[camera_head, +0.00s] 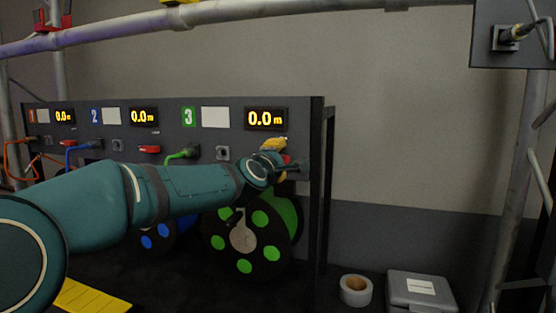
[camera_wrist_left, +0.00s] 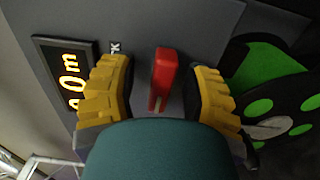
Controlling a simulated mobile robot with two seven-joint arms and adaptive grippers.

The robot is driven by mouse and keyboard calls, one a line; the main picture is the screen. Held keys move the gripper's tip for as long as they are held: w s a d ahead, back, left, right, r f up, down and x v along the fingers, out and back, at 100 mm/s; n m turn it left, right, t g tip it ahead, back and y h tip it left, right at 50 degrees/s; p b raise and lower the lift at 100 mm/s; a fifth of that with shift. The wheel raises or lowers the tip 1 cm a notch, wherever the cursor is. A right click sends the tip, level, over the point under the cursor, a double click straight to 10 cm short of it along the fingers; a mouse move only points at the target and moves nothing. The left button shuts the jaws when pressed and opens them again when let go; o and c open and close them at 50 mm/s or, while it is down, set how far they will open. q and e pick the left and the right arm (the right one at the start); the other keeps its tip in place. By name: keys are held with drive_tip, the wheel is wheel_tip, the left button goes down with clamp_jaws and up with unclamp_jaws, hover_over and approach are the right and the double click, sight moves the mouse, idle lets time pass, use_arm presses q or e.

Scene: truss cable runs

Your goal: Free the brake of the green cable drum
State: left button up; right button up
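The green cable drum (camera_head: 245,240) hangs under section 3 of the dark panel in the head view. Its black flange with green spots also shows at the right of the left wrist view (camera_wrist_left: 282,115). A red brake lever (camera_wrist_left: 163,72) sticks out from the panel between the display and the drum; a little of its red shows in the head view (camera_head: 287,159). My left gripper (camera_head: 279,155) is at the panel in front of the lever. In the left wrist view its yellow fingers (camera_wrist_left: 160,80) are open, one on each side of the lever, with gaps visible. My right gripper is out of view.
The panel (camera_head: 315,140) carries displays reading 0.0 m, and red levers for sections 1 and 2. A green cable (camera_head: 182,154) comes out under label 3. A metal truss tube (camera_head: 270,8) crosses above. A tape roll (camera_head: 355,290) and grey case (camera_head: 420,290) lie at lower right.

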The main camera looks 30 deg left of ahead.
use_arm(q)
drive_tip(key=shift+s, duration=0.1)
drive_tip(key=v, duration=1.1)
drive_tip(key=shift+s, duration=0.4)
